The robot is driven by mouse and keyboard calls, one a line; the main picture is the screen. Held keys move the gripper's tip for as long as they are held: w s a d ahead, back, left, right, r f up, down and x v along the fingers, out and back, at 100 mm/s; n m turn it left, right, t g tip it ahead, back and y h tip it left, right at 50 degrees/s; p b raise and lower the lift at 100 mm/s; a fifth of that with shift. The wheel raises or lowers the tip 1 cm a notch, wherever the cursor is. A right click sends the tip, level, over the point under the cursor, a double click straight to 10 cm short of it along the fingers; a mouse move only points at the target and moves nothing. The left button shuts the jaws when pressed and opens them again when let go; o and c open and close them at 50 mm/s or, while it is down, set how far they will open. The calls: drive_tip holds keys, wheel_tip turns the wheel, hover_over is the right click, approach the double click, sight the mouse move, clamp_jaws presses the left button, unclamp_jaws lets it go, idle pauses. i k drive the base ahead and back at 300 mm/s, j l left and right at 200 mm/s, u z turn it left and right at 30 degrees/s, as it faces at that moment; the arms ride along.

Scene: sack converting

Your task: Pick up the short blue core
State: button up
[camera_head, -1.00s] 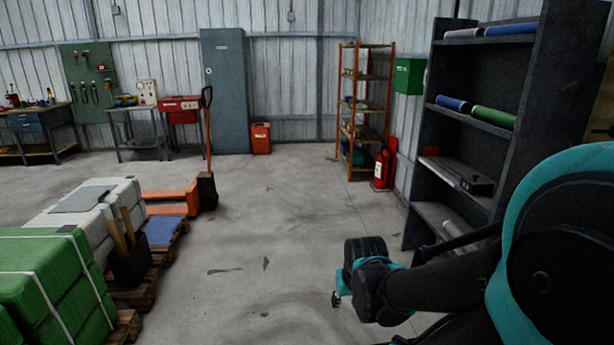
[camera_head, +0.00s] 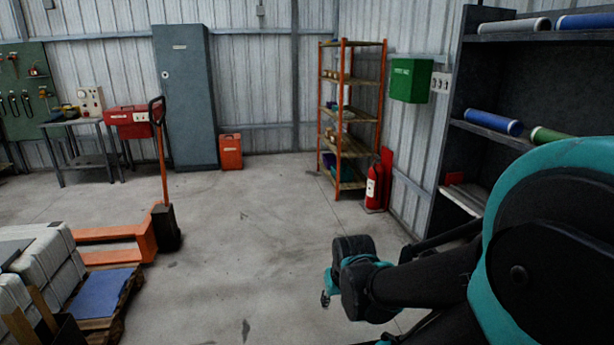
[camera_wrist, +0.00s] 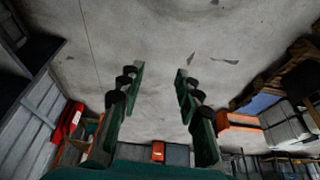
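A blue core (camera_head: 493,122) with a pale end lies on the middle shelf of the dark rack at the right. Another blue core (camera_head: 590,21) lies on the top shelf, cut off by the picture edge; the middle-shelf one looks shorter. My gripper (camera_head: 328,288) is out over the floor, left of the rack and well apart from both cores. In the wrist view my gripper (camera_wrist: 158,74) has its fingers spread with only floor between them. No core can be made out in the wrist view.
A green core (camera_head: 548,136) lies beside the middle-shelf blue one, and a white core (camera_head: 513,26) is on the top shelf. My arm hides part of the rack (camera_head: 455,135). A fire extinguisher (camera_head: 374,186) and orange shelving (camera_head: 350,120) stand behind. The central floor is clear.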

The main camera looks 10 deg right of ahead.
sight(509, 127)
drive_tip(key=i+j+z, duration=0.1)
drive_tip(key=i+z, duration=0.35)
drive_tip(key=i+j+z, duration=0.2)
drive_tip(key=z, duration=0.2)
drive_tip(key=i+j+z, duration=0.7)
drive_tip(key=z, duration=0.15)
drive_tip(key=j, duration=0.1)
